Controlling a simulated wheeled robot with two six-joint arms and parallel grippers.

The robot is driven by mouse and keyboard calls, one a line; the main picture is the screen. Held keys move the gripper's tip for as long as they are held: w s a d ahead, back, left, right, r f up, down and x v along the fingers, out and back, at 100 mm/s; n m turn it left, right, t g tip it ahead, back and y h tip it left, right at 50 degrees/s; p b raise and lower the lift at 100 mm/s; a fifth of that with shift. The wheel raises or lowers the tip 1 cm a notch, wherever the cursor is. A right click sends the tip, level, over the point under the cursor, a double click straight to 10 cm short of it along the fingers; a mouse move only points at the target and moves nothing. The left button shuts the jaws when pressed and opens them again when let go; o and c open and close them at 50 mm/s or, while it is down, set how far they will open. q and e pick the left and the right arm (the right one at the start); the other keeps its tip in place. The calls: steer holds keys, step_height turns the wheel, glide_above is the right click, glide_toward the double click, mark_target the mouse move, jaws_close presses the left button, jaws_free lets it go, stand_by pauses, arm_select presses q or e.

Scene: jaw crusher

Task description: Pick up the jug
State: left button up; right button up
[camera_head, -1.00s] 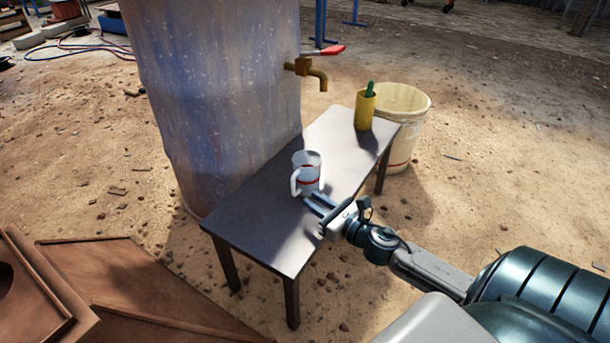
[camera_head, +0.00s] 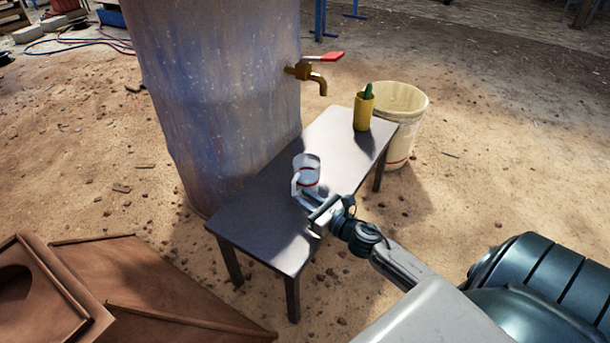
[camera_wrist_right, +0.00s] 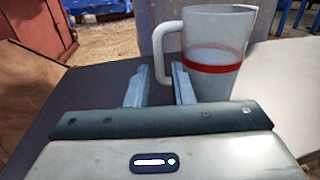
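A whitish jug (camera_head: 311,164) with a red band stands upright on the dark table (camera_head: 262,205). Its handle faces left in the head view. My right gripper (camera_head: 309,203) is low over the table, at the near side of the jug by the handle. In the right wrist view its two fingers (camera_wrist_right: 160,85) are apart, with the jug (camera_wrist_right: 218,40) ahead and to the right. The handle lines up with the gap between the fingers; I cannot tell whether it is inside it. My left gripper is out of view.
A rusty blue barrel (camera_head: 220,100) with a red-handled tap (camera_head: 316,76) stands behind the table. A yellow cup (camera_head: 363,112) holding something green is at the table's far end, with a cream bucket (camera_head: 411,125) beyond. Brown wooden boards (camera_head: 140,285) lie at lower left.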

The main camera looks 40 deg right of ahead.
mark_target(296, 193)
steer(key=shift+w+a, duration=0.15)
steer(key=shift+w, duration=0.4)
steer(key=shift+w+a+f+p, duration=0.15)
steer(key=shift+w+p, duration=0.2)
steer(key=shift+w, duration=0.55)
steer(key=shift+w+a+f+p, duration=0.15)
steer(key=shift+w+p, duration=0.2)
steer(key=shift+w, duration=0.5)
steer(key=shift+w+a+p, duration=0.15)
steer(key=shift+w+p, duration=0.2)
steer(key=shift+w, duration=0.55)
jaws_close()
